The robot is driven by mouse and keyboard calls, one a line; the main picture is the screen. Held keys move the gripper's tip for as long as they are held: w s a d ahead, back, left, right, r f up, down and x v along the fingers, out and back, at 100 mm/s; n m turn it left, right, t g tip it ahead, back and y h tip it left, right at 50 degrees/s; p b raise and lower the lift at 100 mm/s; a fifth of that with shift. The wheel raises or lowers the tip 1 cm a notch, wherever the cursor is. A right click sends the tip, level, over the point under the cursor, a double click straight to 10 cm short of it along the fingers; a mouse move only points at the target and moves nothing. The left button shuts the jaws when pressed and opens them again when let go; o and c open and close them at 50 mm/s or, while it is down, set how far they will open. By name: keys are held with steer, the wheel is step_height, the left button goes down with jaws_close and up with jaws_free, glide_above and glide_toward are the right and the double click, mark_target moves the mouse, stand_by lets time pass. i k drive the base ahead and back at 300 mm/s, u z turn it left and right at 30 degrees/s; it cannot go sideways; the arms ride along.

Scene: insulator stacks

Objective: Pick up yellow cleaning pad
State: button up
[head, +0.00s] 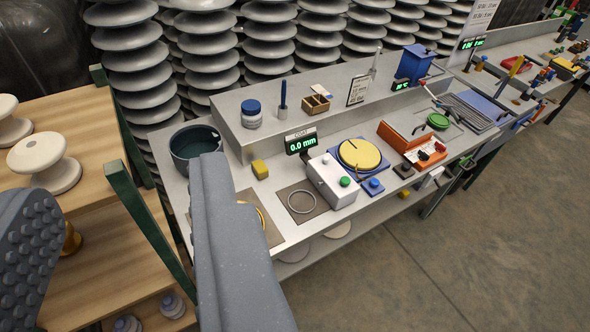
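A small yellow block (260,169), which looks like the cleaning pad, lies on the grey metal bench (290,232), right of a dark round pot and in front of the raised shelf. My gripper (117,182) is open, its two grey fingers wide apart in the foreground. Nothing is held between them. The right finger rises over the bench's left end, with its tip left of the yellow block. The left finger, with a studded pad, is at the left edge. The right finger hides part of the bench and most of a yellow-edged round item.
The dark pot (194,145) stands close to the right fingertip. A white box (332,181), a yellow disc (360,154) and an orange case (408,146) stand further right. A green post (150,225) and wooden rack with white insulators (45,163) are left.

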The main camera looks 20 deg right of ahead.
mark_target(261, 171)
steer(key=z, duration=2.25)
steer(key=i, duration=2.35)
steer(key=u, duration=3.35)
